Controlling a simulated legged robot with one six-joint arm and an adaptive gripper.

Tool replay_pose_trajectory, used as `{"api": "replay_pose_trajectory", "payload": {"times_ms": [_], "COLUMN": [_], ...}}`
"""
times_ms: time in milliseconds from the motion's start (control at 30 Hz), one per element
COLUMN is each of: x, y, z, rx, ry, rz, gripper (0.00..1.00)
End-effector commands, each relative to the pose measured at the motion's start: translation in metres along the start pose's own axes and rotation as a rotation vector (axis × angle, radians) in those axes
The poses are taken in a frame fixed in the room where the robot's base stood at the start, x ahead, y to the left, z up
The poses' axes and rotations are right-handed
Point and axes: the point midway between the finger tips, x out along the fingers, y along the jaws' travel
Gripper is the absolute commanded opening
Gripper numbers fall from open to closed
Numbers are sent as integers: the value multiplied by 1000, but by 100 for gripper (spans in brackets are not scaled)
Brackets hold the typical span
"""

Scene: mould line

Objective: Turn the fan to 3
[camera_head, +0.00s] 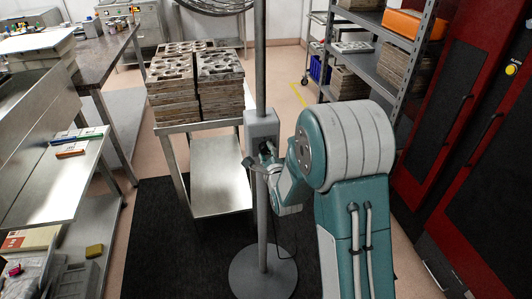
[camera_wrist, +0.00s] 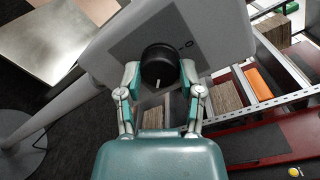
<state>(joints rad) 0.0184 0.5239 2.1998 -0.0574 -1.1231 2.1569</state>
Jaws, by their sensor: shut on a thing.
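The fan stands on a grey pole (camera_head: 260,60) with a round base (camera_head: 263,272); its wire cage (camera_head: 216,5) is cut off at the top. A grey control box (camera_head: 262,128) sits on the pole and fills the upper part of the wrist view (camera_wrist: 215,25). On its dark panel is a round black knob (camera_wrist: 159,62) with a short white pointer line towards the bottom of the picture. A small 0 mark shows right of the knob; other marks are not readable. My gripper (camera_wrist: 160,74) is shut on the knob, one finger on each side; it also shows at the box (camera_head: 264,160).
A metal cart (camera_head: 220,185) with stacked mould trays (camera_head: 190,80) stands behind and left of the fan. Shelving (camera_head: 395,40) and red cabinets (camera_head: 480,150) stand at the right. A steel bench (camera_head: 45,180) is at the left. A black mat (camera_head: 165,250) lies under the fan.

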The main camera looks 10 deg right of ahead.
Motion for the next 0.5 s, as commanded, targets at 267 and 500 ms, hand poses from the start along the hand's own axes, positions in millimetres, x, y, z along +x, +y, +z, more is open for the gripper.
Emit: {"api": "replay_pose_trajectory", "payload": {"times_ms": [267, 500], "x": [-2, -2], "y": [5, 5], "z": [-4, -5], "rx": [43, 45], "ry": [9, 11], "rz": [12, 14], "gripper": [1, 1]}}
